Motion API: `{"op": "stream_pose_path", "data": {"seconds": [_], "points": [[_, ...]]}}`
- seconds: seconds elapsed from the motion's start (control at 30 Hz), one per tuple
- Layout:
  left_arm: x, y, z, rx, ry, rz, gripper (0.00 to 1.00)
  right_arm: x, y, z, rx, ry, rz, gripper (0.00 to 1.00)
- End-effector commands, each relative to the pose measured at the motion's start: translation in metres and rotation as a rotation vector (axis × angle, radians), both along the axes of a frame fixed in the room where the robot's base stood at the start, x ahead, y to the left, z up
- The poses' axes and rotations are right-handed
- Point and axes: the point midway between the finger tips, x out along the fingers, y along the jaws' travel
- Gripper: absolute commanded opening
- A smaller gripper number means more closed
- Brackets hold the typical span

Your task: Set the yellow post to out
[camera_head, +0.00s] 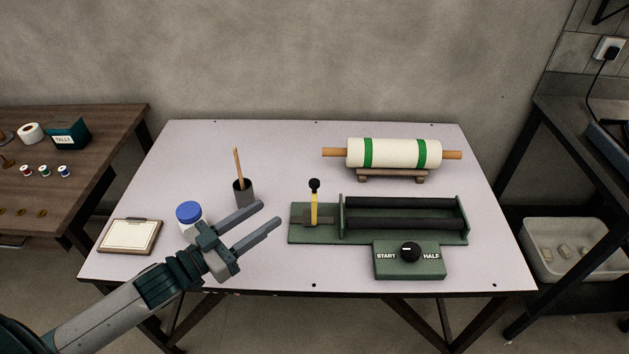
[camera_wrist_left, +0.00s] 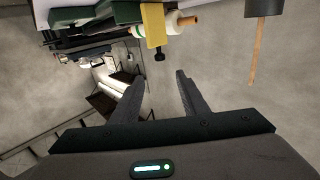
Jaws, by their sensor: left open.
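The yellow post (camera_head: 314,207) stands upright with a black knob on top, at the left end of the green machine (camera_head: 465,233). It also shows upside down in the left wrist view (camera_wrist_left: 154,25), just beyond my fingers. The machine has two dark rollers (camera_head: 405,212) and a front panel with a black dial (camera_head: 410,252) between the words START and HALF. My left gripper (camera_head: 272,213) is open and empty, to the left of the post and apart from it. Its two fingers point toward the post; they show in the left wrist view (camera_wrist_left: 158,85). My right gripper is not in view.
A white cloth roll with green bands (camera_head: 393,153) rests on a wooden stand behind the machine. A dark cup with a stick (camera_head: 243,192), a blue-lidded jar (camera_head: 189,212) and a clipboard (camera_head: 130,236) are near my left arm. The table (camera_head: 270,150) is clear at the back left.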

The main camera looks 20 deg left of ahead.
Motion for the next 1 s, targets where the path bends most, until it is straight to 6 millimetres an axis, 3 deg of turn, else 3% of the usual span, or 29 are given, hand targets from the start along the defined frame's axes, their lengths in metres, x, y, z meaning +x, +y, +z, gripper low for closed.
{"op": "stream_pose_path", "data": {"seconds": [0.57, 1.0], "points": [[0.061, -0.033, 0.002, 0.000, -0.002, 0.001, 0.40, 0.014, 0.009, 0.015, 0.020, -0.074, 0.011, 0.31], [0.117, -0.064, 0.002, 0.000, -0.001, 0.001, 0.40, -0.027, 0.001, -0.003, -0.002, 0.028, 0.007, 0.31]]}}
